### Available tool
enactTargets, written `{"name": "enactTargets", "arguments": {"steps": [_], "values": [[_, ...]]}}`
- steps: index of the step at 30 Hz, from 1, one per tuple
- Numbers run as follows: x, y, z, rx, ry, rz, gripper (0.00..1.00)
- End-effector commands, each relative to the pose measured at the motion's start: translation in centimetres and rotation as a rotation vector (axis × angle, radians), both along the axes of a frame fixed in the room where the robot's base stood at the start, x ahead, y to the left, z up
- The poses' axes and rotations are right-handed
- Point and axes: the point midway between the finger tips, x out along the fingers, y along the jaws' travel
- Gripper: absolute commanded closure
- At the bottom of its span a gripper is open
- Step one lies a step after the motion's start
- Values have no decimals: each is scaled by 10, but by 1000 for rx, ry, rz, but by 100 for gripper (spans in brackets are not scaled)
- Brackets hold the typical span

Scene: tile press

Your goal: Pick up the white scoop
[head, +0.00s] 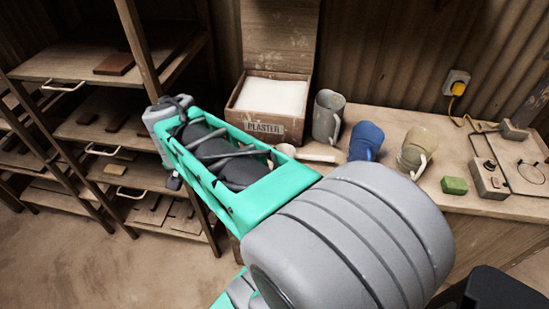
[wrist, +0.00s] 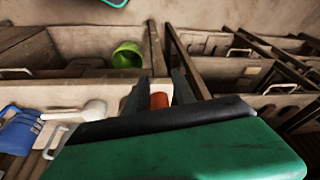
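The white scoop (head: 314,157) lies on the counter in the head view, in front of the grey pitcher (head: 327,116); my arm passes close in front of it. In the wrist view the scoop (wrist: 92,110) is at the left, its round end toward my gripper. My gripper (wrist: 160,88) shows there as two dark fingers spread apart, to the right of the scoop and not touching it. An orange-red object (wrist: 159,100) shows between the fingers, seemingly beyond them.
A plaster box (head: 262,103) stands at the back of the counter. A blue jug (head: 366,141), a beige jug (head: 416,150) and a green block (head: 454,185) stand to the right. Shelves with tiles (head: 90,125) are at left. A bright green cup (wrist: 127,56) shows in the wrist view.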

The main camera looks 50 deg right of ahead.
Motion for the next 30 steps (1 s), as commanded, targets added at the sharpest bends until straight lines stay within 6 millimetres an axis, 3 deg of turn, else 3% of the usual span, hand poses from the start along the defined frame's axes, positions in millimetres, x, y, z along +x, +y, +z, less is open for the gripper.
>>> {"name": "enactTargets", "arguments": {"steps": [1,3,6,9,13,24,30], "values": [[-5,-57,0,1,5,-320,69],[-26,-135,-7,-16,-24,-795,69],[-75,-220,-19,-73,-81,-1362,69],[-117,-266,-29,-133,-136,-1711,69],[-139,-285,-41,-164,-163,-1853,69],[-153,-303,-94,-162,-163,-1850,69],[-154,-307,-104,-160,-169,-1847,69]]}}
